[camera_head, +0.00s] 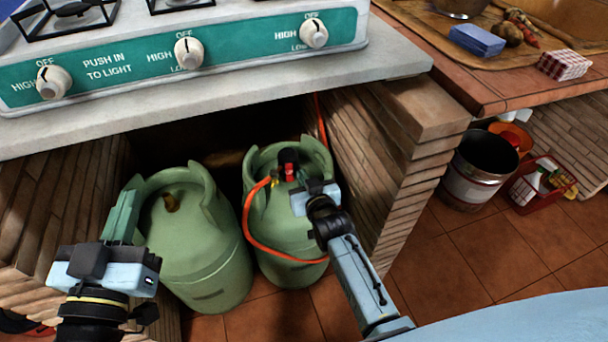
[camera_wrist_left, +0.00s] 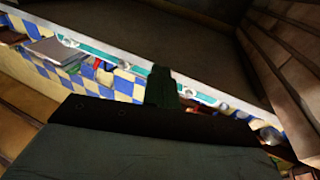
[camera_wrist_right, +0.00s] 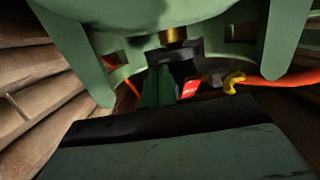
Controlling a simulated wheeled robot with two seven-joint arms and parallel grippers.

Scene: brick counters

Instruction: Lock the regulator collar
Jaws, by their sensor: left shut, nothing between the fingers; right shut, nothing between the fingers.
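The regulator (camera_head: 289,172), with a black top and red part, sits on the valve of the right green gas cylinder (camera_head: 262,225). An orange hose (camera_head: 247,222) runs from its yellow fitting (camera_wrist_right: 233,82). My right gripper (camera_wrist_right: 160,78) is shut and empty, its fingertips close to the regulator's black collar (camera_wrist_right: 177,58); I cannot tell whether they touch. A red part (camera_wrist_right: 190,88) shows just right of the fingers, under the brass valve (camera_wrist_right: 174,36). My left gripper (camera_head: 122,213) is shut and empty, beside the left cylinder (camera_head: 205,265) and away from the regulator.
The cylinders stand in a niche between brick walls (camera_head: 390,150), under a pale counter (camera_head: 400,68) with a stove (camera_head: 190,50). The right wall is close to my right gripper. A metal bucket (camera_head: 478,175) and a red crate (camera_head: 535,185) stand on the tiled floor at right.

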